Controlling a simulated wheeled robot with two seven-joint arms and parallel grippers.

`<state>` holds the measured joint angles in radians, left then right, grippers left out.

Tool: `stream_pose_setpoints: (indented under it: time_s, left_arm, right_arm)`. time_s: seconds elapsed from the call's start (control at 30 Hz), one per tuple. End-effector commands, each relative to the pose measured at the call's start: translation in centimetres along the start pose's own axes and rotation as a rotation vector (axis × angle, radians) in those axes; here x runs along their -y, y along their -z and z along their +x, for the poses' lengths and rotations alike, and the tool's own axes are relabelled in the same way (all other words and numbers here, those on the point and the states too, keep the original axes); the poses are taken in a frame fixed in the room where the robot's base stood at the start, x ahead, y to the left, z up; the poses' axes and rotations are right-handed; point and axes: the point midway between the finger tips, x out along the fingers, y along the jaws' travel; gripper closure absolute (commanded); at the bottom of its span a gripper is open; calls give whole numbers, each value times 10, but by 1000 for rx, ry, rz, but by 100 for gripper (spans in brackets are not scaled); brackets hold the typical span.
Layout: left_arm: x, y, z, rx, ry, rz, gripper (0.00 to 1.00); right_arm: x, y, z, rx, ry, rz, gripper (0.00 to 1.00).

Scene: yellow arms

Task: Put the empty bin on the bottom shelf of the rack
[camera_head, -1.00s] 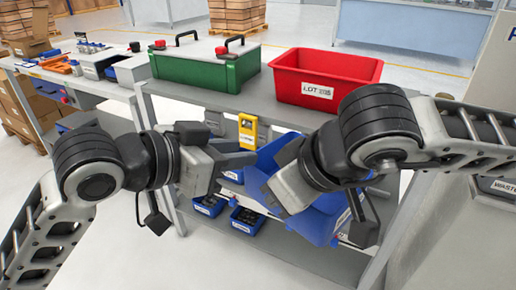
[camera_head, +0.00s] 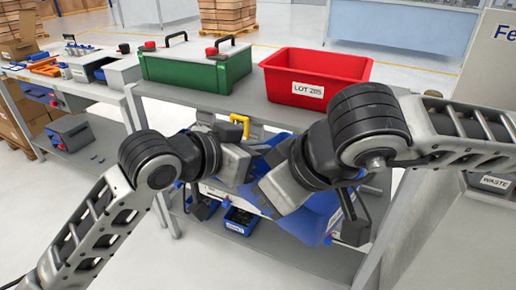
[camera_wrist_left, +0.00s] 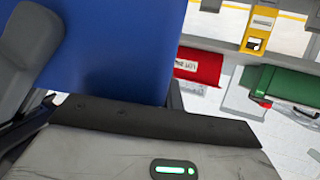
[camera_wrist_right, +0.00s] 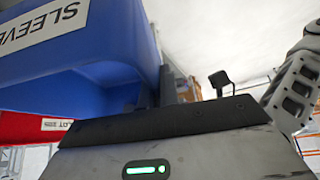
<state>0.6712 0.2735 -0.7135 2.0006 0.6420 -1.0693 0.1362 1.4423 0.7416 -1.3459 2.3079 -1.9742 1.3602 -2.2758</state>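A blue bin (camera_head: 322,217) hangs tilted between my grippers, in front of the grey rack (camera_head: 195,100). Its inside is mostly hidden in the head view. It fills the upper left of the left wrist view (camera_wrist_left: 112,45) and of the right wrist view (camera_wrist_right: 90,75), where a label starting "SLEEVE" shows. My right gripper (camera_head: 262,195) appears shut on the bin, its fingertips largely hidden. My left gripper (camera_head: 262,160) is close against the bin's far left side; its fingers are hidden, so its grip is unclear. The rack's bottom shelf (camera_head: 290,262) lies below, partly covered by the bin.
Small blue bins (camera_head: 240,220) with parts stand on the bottom shelf at left. A red tub (camera_head: 315,80) and a green case (camera_head: 195,72) stand on the top. A yellow device (camera_head: 240,122) is at the rack's front. Bottom-shelf surface right of the small bins looks bare.

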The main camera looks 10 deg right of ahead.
Motion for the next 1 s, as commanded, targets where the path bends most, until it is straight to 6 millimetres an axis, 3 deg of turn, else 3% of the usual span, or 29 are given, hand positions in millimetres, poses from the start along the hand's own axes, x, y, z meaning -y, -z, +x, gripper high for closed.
stream_pose_setpoints:
  time_s: [0.17, 0.2, 0.27, 0.63, 0.77, 1.0]
  left_arm:
    - [-7, 2, 0, -5, -18, 2, 100]
    - [-8, 2, 0, -8, -20, 2, 100]
    - [-7, 2, 0, -7, -19, 1, 100]
    - [-5, 2, 0, -5, -13, 1, 100]
    - [-5, 2, 0, -5, -13, 0, 100]
    - [-4, 2, 0, -5, -12, 1, 100]
  right_arm:
    - [-2, 2, 0, -7, -4, 0, 100]
    - [-2, 3, 0, -8, -5, 1, 85]
    - [-2, 2, 0, -7, -5, 1, 71]
    - [-2, 2, -6, -6, -4, 1, 71]
    - [-2, 2, -25, -9, -6, 0, 71]
    - [-2, 2, -78, -11, -6, 0, 71]
